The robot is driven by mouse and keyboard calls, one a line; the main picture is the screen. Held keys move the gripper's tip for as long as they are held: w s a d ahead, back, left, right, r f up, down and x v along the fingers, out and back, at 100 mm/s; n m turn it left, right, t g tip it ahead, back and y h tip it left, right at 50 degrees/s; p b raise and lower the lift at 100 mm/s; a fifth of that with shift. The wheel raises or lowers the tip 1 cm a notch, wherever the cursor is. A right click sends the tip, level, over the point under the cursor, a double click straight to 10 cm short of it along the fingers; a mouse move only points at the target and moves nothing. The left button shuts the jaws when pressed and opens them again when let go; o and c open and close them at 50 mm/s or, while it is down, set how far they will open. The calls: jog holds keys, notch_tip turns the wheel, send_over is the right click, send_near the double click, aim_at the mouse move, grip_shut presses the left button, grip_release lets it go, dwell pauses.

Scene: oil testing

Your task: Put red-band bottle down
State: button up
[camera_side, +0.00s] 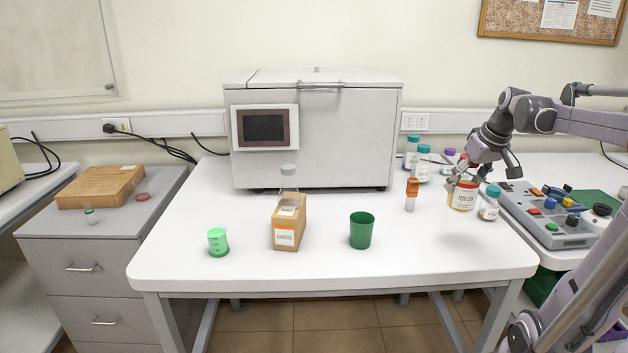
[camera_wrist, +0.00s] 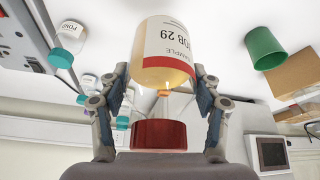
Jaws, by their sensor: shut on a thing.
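The red-band bottle (camera_side: 462,197) is amber with a white label reading JOB 29 and stands upright at the right part of the white table. My gripper (camera_side: 466,178) is above it, with its fingers shut on its upper part. In the wrist view the bottle (camera_wrist: 165,50) appears upside down between the two fingers of my gripper (camera_wrist: 163,78), with a red band at the label's edge. A dark red cap-like part (camera_wrist: 158,134) shows nearer the palm. I cannot tell whether the bottle's base touches the table.
A small white-labelled bottle (camera_side: 489,204) stands close on the right, beside a grey control box (camera_side: 545,213). An orange-topped vial (camera_side: 411,194) stands to the left, teal-capped bottles (camera_side: 423,163) behind. A green cup (camera_side: 361,230) is farther left. The table's front right is clear.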

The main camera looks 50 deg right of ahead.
jog(key=w+a+n+y, duration=0.1)
jog(key=w+a, duration=0.1)
jog(key=w, duration=1.1)
jog(key=w+a+n, duration=0.2)
jog(key=w, duration=1.2)
jog(key=shift+t, duration=0.3)
jog(key=f, duration=1)
jog(key=shift+s+a+f, duration=0.15)
jog(key=shift+a+f, duration=0.05)
jog(key=shift+f, duration=0.2)
jog(key=shift+f, duration=0.1)
jog(key=o, duration=1.6)
jog(key=shift+c, duration=0.2)
